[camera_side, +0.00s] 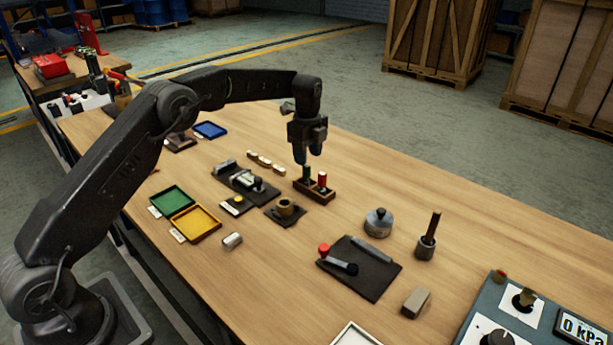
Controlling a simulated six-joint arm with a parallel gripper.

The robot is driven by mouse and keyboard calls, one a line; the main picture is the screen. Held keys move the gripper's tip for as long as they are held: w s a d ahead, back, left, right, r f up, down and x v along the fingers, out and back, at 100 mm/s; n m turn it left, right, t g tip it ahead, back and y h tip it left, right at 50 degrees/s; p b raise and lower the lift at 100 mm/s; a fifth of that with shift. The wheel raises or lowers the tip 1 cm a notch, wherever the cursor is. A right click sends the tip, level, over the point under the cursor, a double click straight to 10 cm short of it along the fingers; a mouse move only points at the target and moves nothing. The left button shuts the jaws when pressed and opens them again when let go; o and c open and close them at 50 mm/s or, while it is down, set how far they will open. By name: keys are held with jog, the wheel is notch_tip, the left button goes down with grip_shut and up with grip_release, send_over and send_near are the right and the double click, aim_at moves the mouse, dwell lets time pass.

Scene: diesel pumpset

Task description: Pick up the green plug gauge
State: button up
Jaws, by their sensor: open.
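The green plug gauge (306,173) stands upright in the left part of a small wooden holder (318,192) near the far edge of the bench. A red plug gauge (322,180) stands upright beside it in the same holder. My gripper (308,158) points down directly above the green gauge, with its fingers open. The fingertips are at about the height of the green gauge's top and partly hide it. Whether the fingers touch it, I cannot tell.
A green tray (170,200), a yellow tray (195,222) and a blue tray (210,130) lie to the left. A dark mat (368,280) with tools lies in front on the right. A round metal weight (378,222) stands right of the holder. Bare wood surrounds the holder's right side.

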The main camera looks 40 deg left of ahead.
aim_at(307, 174)
jog(key=shift+s+a+f, duration=0.1)
jog(key=shift+f, duration=3.35)
jog(key=shift+c, duration=0.3)
grip_shut()
